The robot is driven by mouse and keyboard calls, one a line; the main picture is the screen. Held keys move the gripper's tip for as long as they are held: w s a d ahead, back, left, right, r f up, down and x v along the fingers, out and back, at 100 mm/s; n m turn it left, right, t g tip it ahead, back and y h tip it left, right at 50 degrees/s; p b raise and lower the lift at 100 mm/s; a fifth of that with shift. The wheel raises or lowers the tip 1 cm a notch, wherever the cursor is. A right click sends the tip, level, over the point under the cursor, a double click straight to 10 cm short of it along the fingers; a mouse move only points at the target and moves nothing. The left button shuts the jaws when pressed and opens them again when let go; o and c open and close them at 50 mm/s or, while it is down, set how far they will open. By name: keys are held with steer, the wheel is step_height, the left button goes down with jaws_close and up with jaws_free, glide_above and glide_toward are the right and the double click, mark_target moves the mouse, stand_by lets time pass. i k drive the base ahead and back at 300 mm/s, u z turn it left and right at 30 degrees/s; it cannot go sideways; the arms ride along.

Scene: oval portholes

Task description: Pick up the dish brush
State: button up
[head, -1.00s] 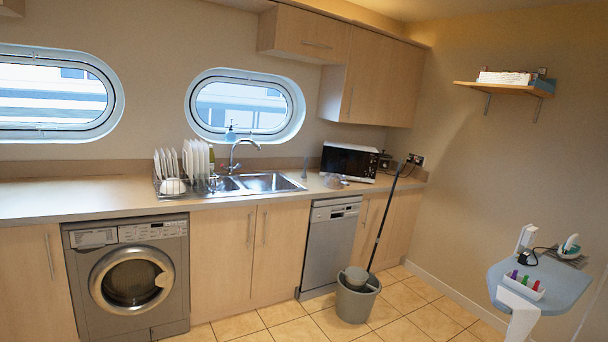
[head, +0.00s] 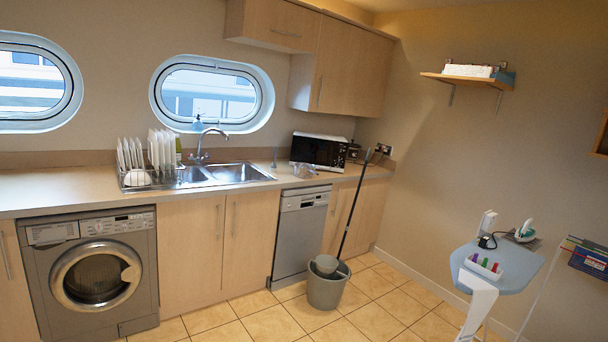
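I cannot make out a dish brush for certain. A blue-topped bottle (head: 197,124) stands behind the sink, left of the tap (head: 203,145). A dish rack (head: 150,180) with several white plates and a bowl is left of the sink. My gripper does not show in this view.
A grey mop bucket (head: 327,290) with a long-handled mop stands on the tiled floor before the dishwasher (head: 302,235). An ironing board (head: 515,272) stands at right. A microwave (head: 318,152) sits on the counter. The floor between bucket and board is clear.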

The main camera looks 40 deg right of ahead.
mark_target(272, 168)
steer(key=z, duration=0.2)
steer(key=i, duration=0.6)
steer(key=z, duration=0.55)
steer(key=i, duration=1.4)
steer(key=z, duration=0.7)
steer(key=i, duration=3.35)
steer(key=u, duration=0.6)
steer(key=i, duration=1.2)
steer(key=u, duration=0.25)
